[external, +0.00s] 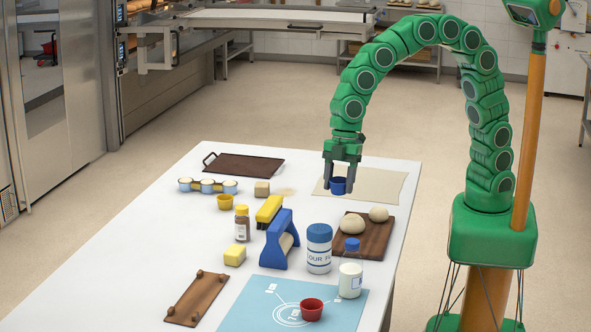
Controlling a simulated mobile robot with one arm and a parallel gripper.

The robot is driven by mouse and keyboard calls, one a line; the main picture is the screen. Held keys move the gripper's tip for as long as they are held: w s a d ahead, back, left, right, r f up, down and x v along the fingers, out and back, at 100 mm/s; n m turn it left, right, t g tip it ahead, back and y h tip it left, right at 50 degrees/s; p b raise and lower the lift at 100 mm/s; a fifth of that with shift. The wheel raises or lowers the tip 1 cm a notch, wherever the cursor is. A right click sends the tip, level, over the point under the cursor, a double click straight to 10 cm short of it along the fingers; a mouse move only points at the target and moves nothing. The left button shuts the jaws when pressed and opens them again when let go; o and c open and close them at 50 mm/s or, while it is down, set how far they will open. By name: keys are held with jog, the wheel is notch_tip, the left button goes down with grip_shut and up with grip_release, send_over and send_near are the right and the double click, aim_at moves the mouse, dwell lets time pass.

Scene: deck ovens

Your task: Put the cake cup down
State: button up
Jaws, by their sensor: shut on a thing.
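A blue cup (339,187) is between the fingers of my gripper (341,172), which points down and is shut on it. The cup is upright, over the beige cloth or sheet (385,184) on the far right part of the white table. I cannot tell whether the cup's base touches the sheet. A yellow cup (225,202) stands alone on the left of the table. A red cup (312,309) stands at the near end on a blue mat (252,312) with printed circles.
Right of centre, a dark board (378,239) holds two dough balls, near a flour jar (319,250) and a bottle (350,276). A blue roller tool (279,242) stands mid-table. A dark tray (243,164) lies at the back left. Bare table shows along the left side.

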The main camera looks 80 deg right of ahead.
jog(key=a+n+g, duration=0.1)
jog(key=a+n, duration=0.2)
jog(key=a, duration=0.6)
jog(key=n+g, duration=0.1)
jog(key=n, duration=0.4)
send_over(296, 298)
jog(key=d, duration=0.1)
jog(key=shift+w+f, duration=0.15)
jog(key=shift+f, duration=5.05)
jog(key=shift+w+a+f, duration=0.1)
jog(key=shift+f, duration=1.65)
jog(key=shift+f, duration=0.1)
jog(key=o, duration=1)
jog(key=shift+o, duration=0.2)
